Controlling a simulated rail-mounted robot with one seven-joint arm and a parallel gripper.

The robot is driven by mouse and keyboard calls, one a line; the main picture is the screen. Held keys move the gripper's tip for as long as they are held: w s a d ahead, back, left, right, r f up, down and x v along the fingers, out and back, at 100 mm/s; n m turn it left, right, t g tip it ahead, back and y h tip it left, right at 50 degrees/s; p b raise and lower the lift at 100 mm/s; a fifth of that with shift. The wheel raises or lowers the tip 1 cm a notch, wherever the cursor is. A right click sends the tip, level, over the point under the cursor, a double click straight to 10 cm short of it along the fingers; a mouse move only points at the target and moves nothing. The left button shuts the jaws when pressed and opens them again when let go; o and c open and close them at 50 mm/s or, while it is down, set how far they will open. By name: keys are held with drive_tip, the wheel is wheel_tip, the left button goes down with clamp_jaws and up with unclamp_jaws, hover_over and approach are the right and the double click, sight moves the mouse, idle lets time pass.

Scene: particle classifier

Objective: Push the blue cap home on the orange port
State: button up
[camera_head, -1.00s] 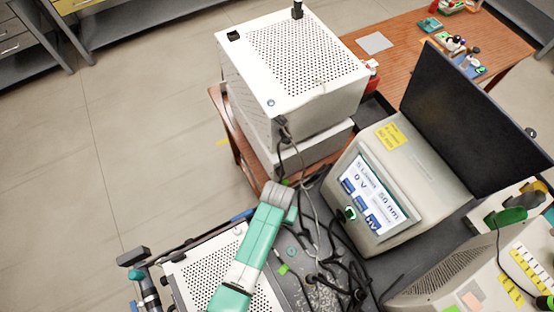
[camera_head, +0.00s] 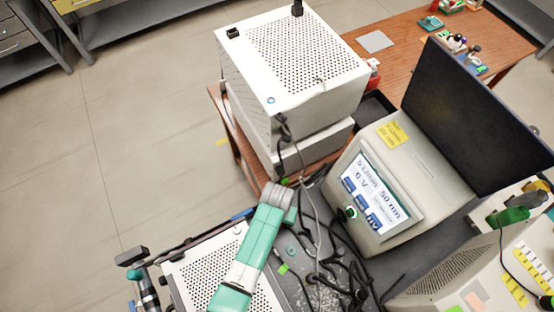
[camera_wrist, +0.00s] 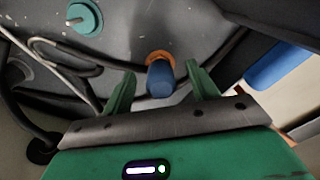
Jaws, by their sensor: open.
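In the wrist view the blue cap (camera_wrist: 160,80) sits at the orange port (camera_wrist: 160,57), whose ring shows around and above it. I cannot tell how deep the cap sits. My gripper (camera_wrist: 160,84) is open, with one green finger on each side of the cap and a gap visible on both sides. In the head view my green arm reaches over the dark bench, and its wrist hides the cap and port there.
A teal round fitting (camera_wrist: 85,18) and several cables (camera_wrist: 50,62) lie left of the port. A blue bar (camera_wrist: 277,66) is at the right. In the head view a screen instrument (camera_head: 375,190) and white perforated boxes (camera_head: 300,60) stand close by.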

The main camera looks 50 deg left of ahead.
wheel_tip(320, 180, up, 8)
drive_tip(key=shift+f+p, duration=0.15)
drive_tip(key=shift+p, duration=0.5)
drive_tip(key=w+d+r+m+t+y+p, duration=0.15)
drive_tip(key=w+r+t, duration=0.4)
drive_tip(key=r, duration=0.75)
drive_tip(key=w+d+r+m+t+y+p, duration=0.1)
drive_tip(key=w+d+r+t+p, duration=0.15)
drive_tip(key=w+r, duration=0.8)
drive_tip(key=w+d+r+m+t+y+p, duration=0.1)
drive_tip(key=w+r+t+p, duration=0.3)
drive_tip(key=r, duration=1.2)
drive_tip(key=d+r+m+t, duration=0.1)
drive_tip(key=d+r+t, duration=0.25)
drive_tip(key=r, duration=0.75)
drive_tip(key=d+r+m+t, duration=0.15)
drive_tip(key=d+r, duration=0.25)
drive_tip(key=r, duration=0.6)
drive_tip(key=s+d+r+t+h+p, duration=0.1)
drive_tip(key=s+d+r+t, duration=0.1)
drive_tip(key=r, duration=0.6)
drive_tip(key=s+d+r+m+t+h+p, duration=0.1)
drive_tip(key=s+d+r+t, duration=0.2)
drive_tip(key=s+r, duration=0.3)
drive_tip(key=s+d+r+t+h+p, duration=0.1)
drive_tip(key=s+d+r+t, duration=0.2)
drive_tip(key=r, duration=0.7)
drive_tip(key=shift+s+d+p, duration=0.35)
drive_tip(key=shift+s+d, duration=0.4)
drive_tip(key=shift+s, duration=0.1)
